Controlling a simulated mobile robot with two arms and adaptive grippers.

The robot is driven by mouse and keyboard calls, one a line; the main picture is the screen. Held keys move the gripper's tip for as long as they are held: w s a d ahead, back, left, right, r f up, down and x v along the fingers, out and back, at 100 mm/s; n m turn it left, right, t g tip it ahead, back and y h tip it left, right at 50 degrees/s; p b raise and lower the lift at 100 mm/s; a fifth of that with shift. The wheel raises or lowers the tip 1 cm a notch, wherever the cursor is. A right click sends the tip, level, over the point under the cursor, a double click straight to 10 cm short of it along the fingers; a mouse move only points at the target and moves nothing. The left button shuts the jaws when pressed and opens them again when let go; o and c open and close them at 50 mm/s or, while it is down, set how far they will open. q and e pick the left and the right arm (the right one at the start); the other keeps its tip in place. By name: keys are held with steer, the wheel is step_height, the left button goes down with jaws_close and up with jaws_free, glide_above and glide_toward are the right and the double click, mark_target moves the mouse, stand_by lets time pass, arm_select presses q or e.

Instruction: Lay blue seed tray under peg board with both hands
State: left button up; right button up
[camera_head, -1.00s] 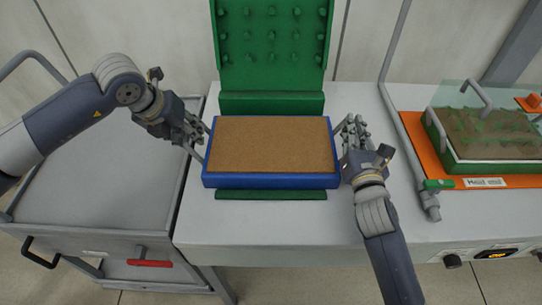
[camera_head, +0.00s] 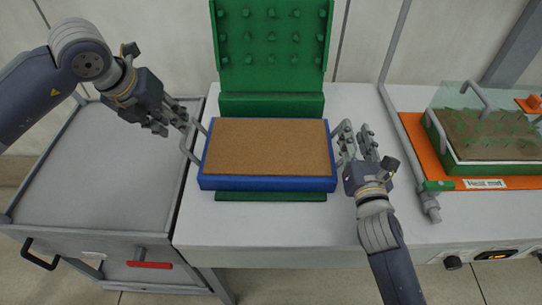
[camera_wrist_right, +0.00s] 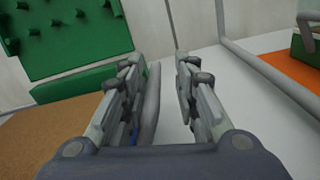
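The blue seed tray (camera_head: 268,184), filled with brown soil, lies on the white table in front of the green peg board (camera_head: 272,45). A green strip (camera_head: 270,197) shows under its front edge. The tray has a grey loop handle at its left end (camera_head: 184,150). My left gripper (camera_head: 180,123) is open beside that handle; whether it touches it is unclear. My right gripper (camera_head: 354,130) is open at the tray's right end. In the right wrist view, a grey bar (camera_wrist_right: 151,105) lies between its spread fingers (camera_wrist_right: 160,85), nearer the left finger.
A grey cart (camera_head: 90,185) with an empty top stands left of the table. At the right, a green planted tray (camera_head: 490,140) with a clear cover sits on an orange mat (camera_head: 412,130), with a grey pipe (camera_head: 390,100) beside it. The table front (camera_head: 290,230) is clear.

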steer(key=s, duration=0.9)
steer(key=shift+s+a, duration=0.2)
